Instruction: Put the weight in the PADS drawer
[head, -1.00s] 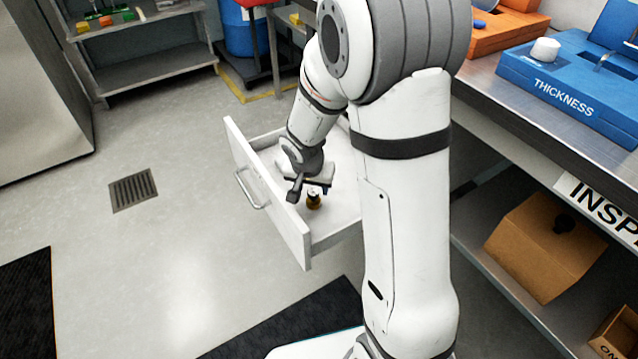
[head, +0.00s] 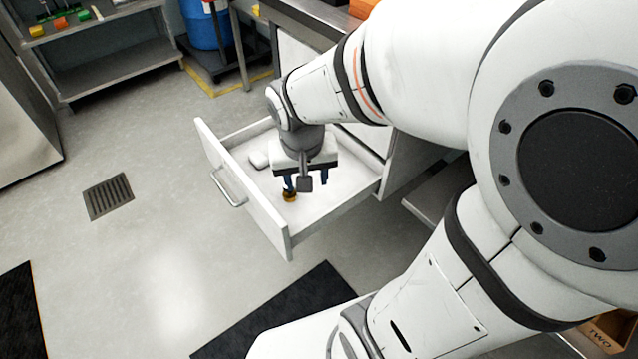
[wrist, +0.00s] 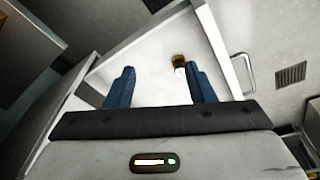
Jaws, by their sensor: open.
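A small brass-coloured weight (head: 290,197) stands in an open white drawer (head: 335,200). My gripper (head: 306,182) is above the drawer floor, fingers down, open and empty. The weight looks apart from the fingers, though the exact gap in depth is unclear. No PADS label is readable on the drawer.
The drawer front has a metal handle (head: 229,190). The grey floor left of it is clear, with a drain grate (head: 108,196) and dark mats. A metal shelf (head: 110,60) stands at the back left.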

